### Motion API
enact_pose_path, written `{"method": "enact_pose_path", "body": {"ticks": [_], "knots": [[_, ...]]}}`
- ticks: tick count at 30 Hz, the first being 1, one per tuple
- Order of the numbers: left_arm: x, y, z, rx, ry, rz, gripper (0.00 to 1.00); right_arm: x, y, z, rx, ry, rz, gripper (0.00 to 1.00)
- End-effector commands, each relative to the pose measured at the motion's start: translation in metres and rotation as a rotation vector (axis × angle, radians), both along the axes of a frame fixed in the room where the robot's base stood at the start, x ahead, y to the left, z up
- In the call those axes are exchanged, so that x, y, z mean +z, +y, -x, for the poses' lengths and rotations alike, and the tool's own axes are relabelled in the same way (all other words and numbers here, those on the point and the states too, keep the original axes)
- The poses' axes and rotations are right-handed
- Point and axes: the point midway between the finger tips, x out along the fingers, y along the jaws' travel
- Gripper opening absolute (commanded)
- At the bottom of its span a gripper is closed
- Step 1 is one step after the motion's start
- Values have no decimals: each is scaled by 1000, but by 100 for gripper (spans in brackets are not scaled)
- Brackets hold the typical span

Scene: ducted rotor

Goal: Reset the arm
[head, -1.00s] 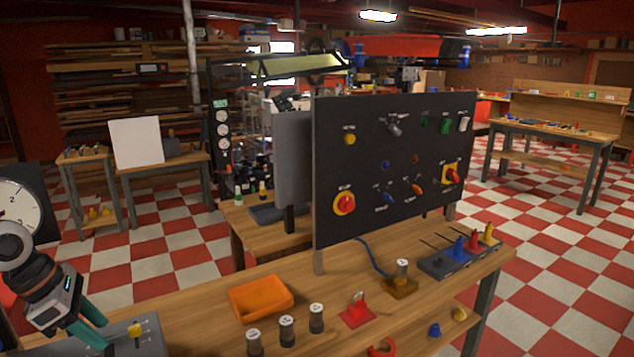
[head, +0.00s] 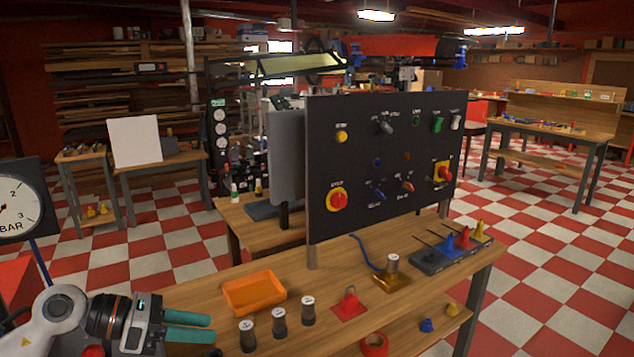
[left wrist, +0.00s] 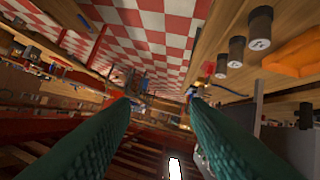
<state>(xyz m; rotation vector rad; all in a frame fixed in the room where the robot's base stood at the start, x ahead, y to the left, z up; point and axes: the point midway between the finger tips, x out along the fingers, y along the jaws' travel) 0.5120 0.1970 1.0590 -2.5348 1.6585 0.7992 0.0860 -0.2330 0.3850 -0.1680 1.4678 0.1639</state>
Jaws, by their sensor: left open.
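My left gripper (head: 212,327) is at the lower left of the head view, over the near left part of the wooden bench (head: 213,283). Its two green fingers are apart and point right, with nothing between them. In the left wrist view the fingers (left wrist: 160,115) stand apart at both sides, with floor and room showing between them. My right gripper is in neither view.
On the bench are an orange tray (head: 254,292), several dark cylinders (head: 279,323), a red padlock piece (head: 349,304) and a brass-based cylinder (head: 392,281). A black control panel (head: 383,190) stands upright behind them. A pressure gauge (head: 17,208) is at the left.

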Motion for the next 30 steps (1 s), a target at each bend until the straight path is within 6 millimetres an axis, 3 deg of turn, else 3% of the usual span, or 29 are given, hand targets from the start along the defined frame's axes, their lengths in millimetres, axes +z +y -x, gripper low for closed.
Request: {"method": "enact_pose_path", "body": {"ticks": [3,6,10,13,17,20,24,27,28,30], "knots": [[16,-42,6,68,51,333,42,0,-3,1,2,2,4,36],[36,-57,6,182,138,662,42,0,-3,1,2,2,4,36],[47,-46,0,393,307,1068,42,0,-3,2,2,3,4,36],[33,-23,-5,599,470,1349,42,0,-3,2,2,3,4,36],[-14,13,0,924,714,1661,42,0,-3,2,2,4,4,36],[-70,35,20,1219,921,1846,42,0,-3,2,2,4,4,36],[-150,46,74,1670,1204,1989,42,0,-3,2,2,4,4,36],[-189,43,115,1932,1351,2006,42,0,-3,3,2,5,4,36],[-197,41,126,-1987,-1380,-1992,42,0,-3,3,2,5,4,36],[-214,36,151,-1981,-1352,-1830,42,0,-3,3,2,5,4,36]]}}
